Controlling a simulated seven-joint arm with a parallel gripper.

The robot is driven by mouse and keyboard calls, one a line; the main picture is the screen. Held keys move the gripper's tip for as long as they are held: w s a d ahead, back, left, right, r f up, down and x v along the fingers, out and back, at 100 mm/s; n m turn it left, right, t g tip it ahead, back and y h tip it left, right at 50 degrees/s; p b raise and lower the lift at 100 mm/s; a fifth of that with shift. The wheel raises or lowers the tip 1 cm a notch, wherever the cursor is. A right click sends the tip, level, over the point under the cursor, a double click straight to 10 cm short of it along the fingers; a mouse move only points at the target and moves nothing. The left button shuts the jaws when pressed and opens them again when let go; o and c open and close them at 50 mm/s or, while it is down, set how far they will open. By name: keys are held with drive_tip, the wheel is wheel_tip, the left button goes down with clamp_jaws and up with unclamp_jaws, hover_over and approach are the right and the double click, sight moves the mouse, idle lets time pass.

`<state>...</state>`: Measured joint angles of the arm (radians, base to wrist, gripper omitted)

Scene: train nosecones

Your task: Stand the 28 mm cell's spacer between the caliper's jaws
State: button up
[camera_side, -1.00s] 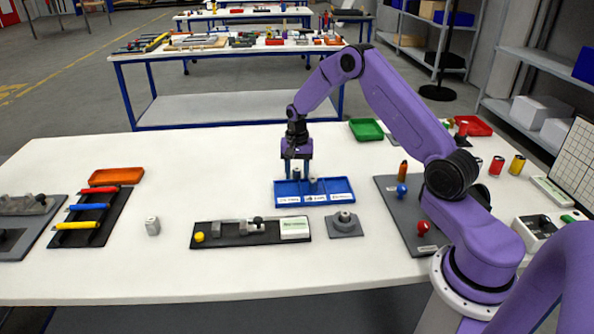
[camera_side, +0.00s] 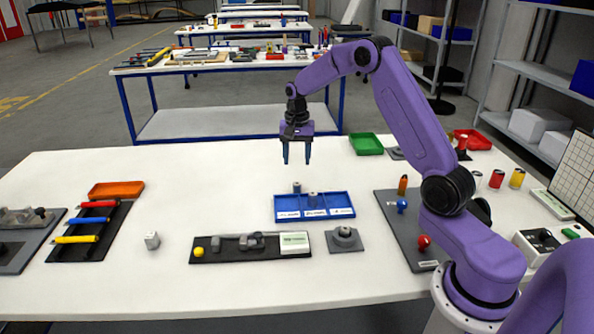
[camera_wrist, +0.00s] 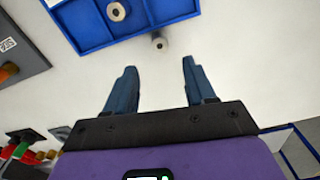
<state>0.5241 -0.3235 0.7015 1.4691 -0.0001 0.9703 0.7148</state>
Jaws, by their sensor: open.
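A grey round spacer with a hole (camera_side: 313,199) stands in the middle cell of the blue three-cell tray (camera_side: 350,196); the wrist view also shows it (camera_wrist: 116,11). A second small grey spacer (camera_side: 297,187) stands outside the tray, just behind its back wall; the wrist view shows it (camera_wrist: 160,43) on bare table. The cell labels are too small to read. The caliper (camera_side: 238,243) lies on a dark board left of the tray's front, with nothing clearly seen between its jaws. My gripper (camera_side: 297,162) is open and empty, above and behind the tray, fingers down.
A white display box (camera_side: 295,242) sits on that board's right end, beside a grey square fixture (camera_side: 345,239). A dark board with red and blue knobs (camera_side: 420,245) is at right. Bare table lies left of the tray.

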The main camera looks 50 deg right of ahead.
drive_tip(key=s+a+r+n, duration=0.4)
drive_tip(key=s+a+n, duration=0.2)
drive_tip(key=s+a, duration=0.3)
drive_tip(key=s+a+r+n, duration=0.45)
drive_tip(key=s+a, duration=0.25)
drive_tip(key=a, duration=0.5)
drive_tip(key=s+a+n, duration=0.2)
drive_tip(key=s+n, duration=0.5)
drive_tip(key=s, duration=0.6)
drive_tip(key=shift+a, duration=0.15)
drive_tip(key=shift+o, duration=0.4)
drive_tip(key=s+d+f+n, duration=0.1)
drive_tip(key=s+n, duration=0.4)
drive_tip(key=s, duration=0.5)
drive_tip(key=shift+d, duration=0.7)
drive_tip(key=shift+n, duration=0.25)
drive_tip(key=shift+w, duration=0.15)
